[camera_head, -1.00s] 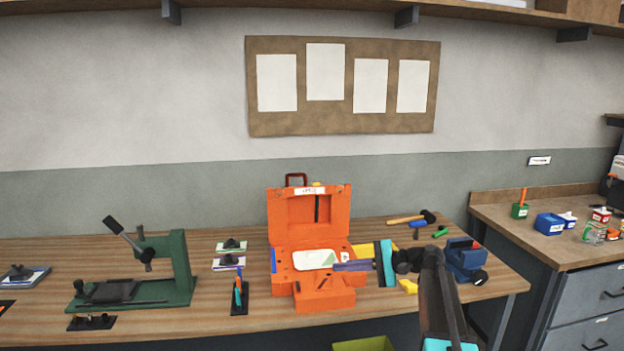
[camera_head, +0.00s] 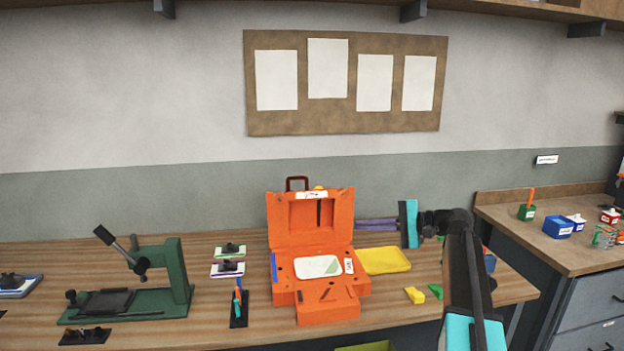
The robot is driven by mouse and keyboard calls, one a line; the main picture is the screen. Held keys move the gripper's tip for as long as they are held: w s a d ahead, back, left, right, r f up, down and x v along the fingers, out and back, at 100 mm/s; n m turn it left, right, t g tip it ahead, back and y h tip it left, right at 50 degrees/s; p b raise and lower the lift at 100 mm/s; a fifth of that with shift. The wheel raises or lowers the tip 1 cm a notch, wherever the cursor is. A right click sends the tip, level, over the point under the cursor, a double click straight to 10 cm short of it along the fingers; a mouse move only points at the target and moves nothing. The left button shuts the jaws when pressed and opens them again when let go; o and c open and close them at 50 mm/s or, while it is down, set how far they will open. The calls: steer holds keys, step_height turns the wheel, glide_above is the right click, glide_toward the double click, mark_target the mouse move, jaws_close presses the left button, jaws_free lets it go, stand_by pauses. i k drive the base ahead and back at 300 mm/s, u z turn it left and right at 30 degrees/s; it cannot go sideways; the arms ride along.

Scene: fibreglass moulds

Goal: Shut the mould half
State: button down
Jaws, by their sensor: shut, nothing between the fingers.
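The orange mould (camera_head: 284,284) stands on the wooden bench with its upper half (camera_head: 277,225) raised upright at the back. A dark red handle (camera_head: 297,183) shows above the raised half's top edge. The lower half lies flat and holds a white panel (camera_head: 317,266). My gripper (camera_head: 358,225) is shut and empty, pointing left. Its fingertips are at the right edge of the raised half, at about mid-height. I cannot tell whether they touch it or are partly behind it.
A yellow tray (camera_head: 384,261) lies right of the mould, below my gripper. A yellow block (camera_head: 414,295) is near the front. A green press (camera_head: 160,280) and a black stand with small tools (camera_head: 239,308) are on the left.

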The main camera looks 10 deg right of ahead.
mark_target(308, 216)
steer(key=i, duration=1.25)
